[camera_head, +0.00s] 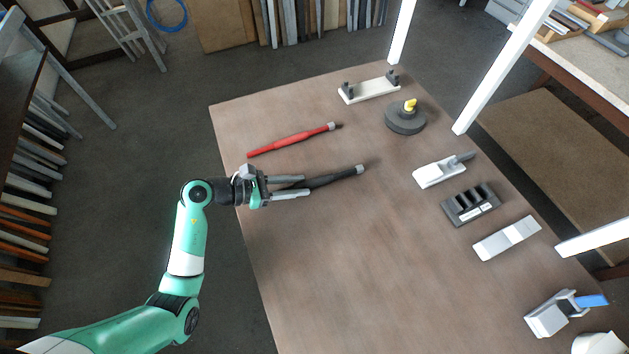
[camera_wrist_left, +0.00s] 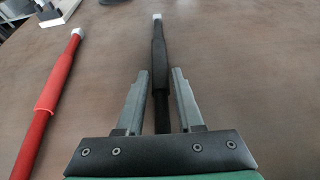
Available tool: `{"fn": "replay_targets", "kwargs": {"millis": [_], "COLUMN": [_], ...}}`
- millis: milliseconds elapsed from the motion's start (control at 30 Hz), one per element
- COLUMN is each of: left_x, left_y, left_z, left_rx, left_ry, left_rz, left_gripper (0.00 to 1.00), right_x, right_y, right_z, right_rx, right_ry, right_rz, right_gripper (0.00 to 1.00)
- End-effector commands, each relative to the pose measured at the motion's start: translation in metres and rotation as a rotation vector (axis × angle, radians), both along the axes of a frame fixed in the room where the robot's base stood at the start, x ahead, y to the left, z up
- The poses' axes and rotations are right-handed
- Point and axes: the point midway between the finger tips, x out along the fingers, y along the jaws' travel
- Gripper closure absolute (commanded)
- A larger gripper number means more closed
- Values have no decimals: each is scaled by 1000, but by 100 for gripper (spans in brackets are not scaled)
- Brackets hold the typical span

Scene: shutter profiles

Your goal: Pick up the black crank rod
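The black crank rod (camera_head: 337,177) lies on the brown table with its grey tip pointing to the right and slightly away. My left gripper (camera_head: 306,187) reaches in from the left at the rod's near end, its two fingers apart on either side of the rod. In the left wrist view the rod (camera_wrist_left: 158,60) runs lengthwise between the open fingers (camera_wrist_left: 161,85). A gap shows at the right finger; the left finger is close to the rod, and contact cannot be told. My right gripper is not in view.
A red rod (camera_head: 292,139) lies beyond the black one. A white bracket (camera_head: 369,89), a dark round base with a yellow knob (camera_head: 405,118), a white block (camera_head: 438,172), a dark slotted holder (camera_head: 470,205) and other parts line the right side. The table's middle front is clear.

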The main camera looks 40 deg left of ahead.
Motion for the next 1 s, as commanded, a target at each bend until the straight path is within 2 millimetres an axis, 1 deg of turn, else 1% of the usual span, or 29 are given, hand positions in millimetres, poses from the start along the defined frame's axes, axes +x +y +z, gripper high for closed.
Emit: {"fn": "replay_targets", "kwargs": {"millis": [33, 167, 200, 567, 700, 833, 933, 1000], "left_x": [0, 0, 0, 0, 0, 0, 0, -7], "left_y": [0, 0, 0, 0, 0, 0, -1, -14], "left_z": [0, 0, 0, 1, 5, 19, 38, 54], "left_rx": [0, 0, 0, 0, 0, 3, 2, 3], "left_ry": [0, 0, 0, -1, -2, -5, -5, -5], "left_rz": [0, 0, 0, 0, 0, 0, -1, -3], "left_gripper": [75, 98, 100, 100, 100, 100, 100, 100], "right_x": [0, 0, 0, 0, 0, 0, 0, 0], "right_y": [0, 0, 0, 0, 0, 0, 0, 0], "right_z": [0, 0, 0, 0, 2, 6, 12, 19], "right_rx": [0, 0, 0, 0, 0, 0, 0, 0], "right_ry": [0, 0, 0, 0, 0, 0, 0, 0], "right_rz": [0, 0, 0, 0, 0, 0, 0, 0], "right_gripper": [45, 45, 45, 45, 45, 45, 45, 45]}}
